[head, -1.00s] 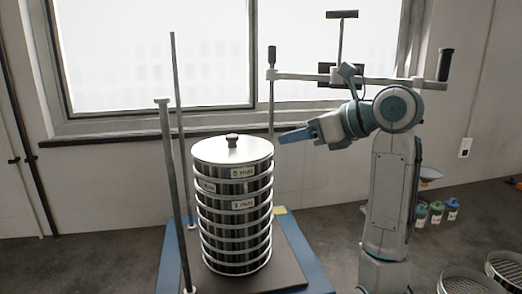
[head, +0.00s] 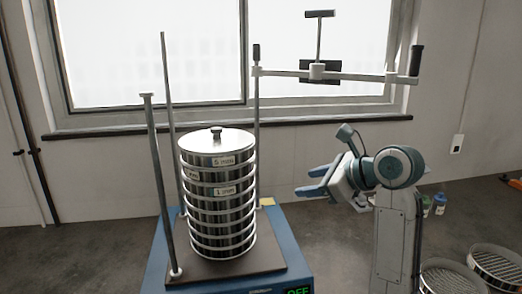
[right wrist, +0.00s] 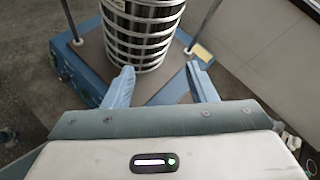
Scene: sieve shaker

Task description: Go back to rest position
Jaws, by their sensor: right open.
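My right gripper (head: 312,192) is open and empty, to the right of the sieve stack (head: 222,205) and apart from it. Its two blue fingers also show in the right wrist view (right wrist: 162,88), with the lower part of the stack beyond them. The stack is a tall pile of metal sieves with a lid and knob, upright on the blue shaker base (head: 160,262). Labels on it seem to read 5 mm and 1 mm. My left gripper is not in view.
Metal rods (head: 160,185) rise from the base around the stack. A clamp bar (head: 340,76) with handles is swung out to the right, above my right arm. Loose sieves (head: 494,264) lie at the lower right. Small bottles (head: 439,204) stand behind my arm. A display on the base reads OFF.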

